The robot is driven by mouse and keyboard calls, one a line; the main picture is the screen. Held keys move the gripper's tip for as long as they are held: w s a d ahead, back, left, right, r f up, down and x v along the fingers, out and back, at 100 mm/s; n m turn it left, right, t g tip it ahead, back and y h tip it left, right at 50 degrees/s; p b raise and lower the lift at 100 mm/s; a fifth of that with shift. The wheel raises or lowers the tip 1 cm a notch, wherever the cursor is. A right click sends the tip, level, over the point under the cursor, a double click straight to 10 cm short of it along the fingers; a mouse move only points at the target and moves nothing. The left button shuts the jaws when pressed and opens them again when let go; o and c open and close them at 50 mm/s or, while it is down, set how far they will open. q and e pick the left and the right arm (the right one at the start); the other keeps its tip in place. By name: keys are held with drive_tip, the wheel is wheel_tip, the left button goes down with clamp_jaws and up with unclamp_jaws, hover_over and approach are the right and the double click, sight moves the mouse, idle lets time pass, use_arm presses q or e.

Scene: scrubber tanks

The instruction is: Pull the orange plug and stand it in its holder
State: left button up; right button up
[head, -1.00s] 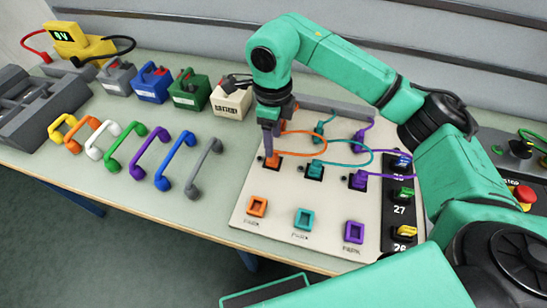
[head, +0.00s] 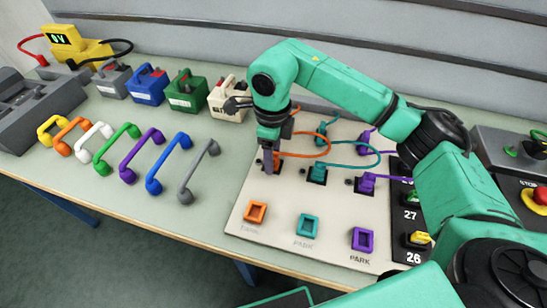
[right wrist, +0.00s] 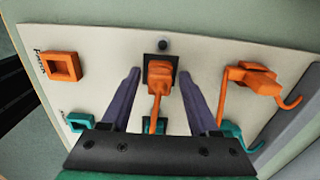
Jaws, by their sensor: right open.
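The orange plug (right wrist: 159,72) sits in a black socket on the pale board, with its orange cable attached. In the head view it is mostly hidden behind my right gripper (head: 271,160). My right gripper is open and points down at the plug. In the right wrist view its two purple-grey fingers (right wrist: 160,80) stand on either side of the plug, with a gap on each side. The orange holder (head: 256,212), an empty square frame, is on the board's front part; it also shows in the right wrist view (right wrist: 62,67). My left gripper is not in view.
A teal plug (head: 317,174) and a purple plug (head: 367,183) sit to the right, with looping cables. Teal (head: 306,226) and purple (head: 362,239) holders stand beside the orange one. Coloured handles (head: 128,155) lie left of the board. A cream box (head: 228,100) stands behind the gripper.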

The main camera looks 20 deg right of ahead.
idle(0.8)
clamp_jaws()
idle(1.2)
drive_tip(key=o, duration=0.6)
unclamp_jaws()
drive_tip(key=shift+r, duration=0.1)
